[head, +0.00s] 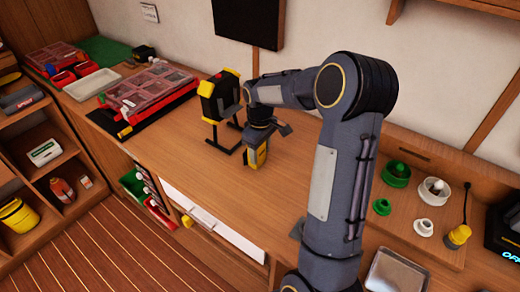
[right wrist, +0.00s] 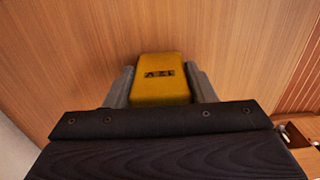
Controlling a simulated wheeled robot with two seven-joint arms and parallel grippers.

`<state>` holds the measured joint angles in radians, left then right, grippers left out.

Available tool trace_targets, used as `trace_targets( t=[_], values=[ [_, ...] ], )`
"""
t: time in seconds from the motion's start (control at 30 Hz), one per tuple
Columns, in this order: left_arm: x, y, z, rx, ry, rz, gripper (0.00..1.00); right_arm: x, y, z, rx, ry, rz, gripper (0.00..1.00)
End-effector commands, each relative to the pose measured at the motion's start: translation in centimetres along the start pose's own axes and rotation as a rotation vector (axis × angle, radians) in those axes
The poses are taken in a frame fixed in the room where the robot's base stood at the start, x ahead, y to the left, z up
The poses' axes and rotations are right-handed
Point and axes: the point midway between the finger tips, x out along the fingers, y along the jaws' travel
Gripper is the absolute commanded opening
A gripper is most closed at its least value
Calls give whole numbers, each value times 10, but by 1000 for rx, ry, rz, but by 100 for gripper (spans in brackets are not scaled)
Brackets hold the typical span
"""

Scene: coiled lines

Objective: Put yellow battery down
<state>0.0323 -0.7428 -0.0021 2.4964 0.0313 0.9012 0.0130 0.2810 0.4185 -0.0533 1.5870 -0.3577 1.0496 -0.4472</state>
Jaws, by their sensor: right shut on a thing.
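The yellow battery (head: 257,157) is in my right gripper (head: 258,146) over the wooden bench top, beside the black and yellow device on a stand. In the right wrist view the battery (right wrist: 160,80) sits between the two grey fingers, which touch its sides, with dark markings on its face. My right gripper (right wrist: 160,88) is shut on it. The battery's lower end is close to the bench, but I cannot tell whether it touches. My left gripper is not in view.
The black and yellow device (head: 216,98) stands just left of the battery. Red organizer cases (head: 150,88) and a white tray (head: 92,84) lie further left. Green and white round parts (head: 397,175) are at the right. The bench (head: 200,165) is bare around the gripper.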

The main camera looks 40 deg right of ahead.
Motion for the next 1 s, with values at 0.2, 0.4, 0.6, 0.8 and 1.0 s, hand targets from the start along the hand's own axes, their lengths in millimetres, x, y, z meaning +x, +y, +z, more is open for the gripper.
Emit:
trace_targets(
  t=[0.2,0.4,0.6,0.8,1.0],
  values=[
    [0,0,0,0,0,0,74,0,0,0,0,2,1,18],
    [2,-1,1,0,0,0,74,3,0,0,0,1,1,58],
    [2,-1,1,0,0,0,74,3,0,0,0,0,1,72],
    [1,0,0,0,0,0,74,1,0,0,0,1,1,72],
    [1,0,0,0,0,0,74,-21,1,-1,0,6,4,72]
  ],
)
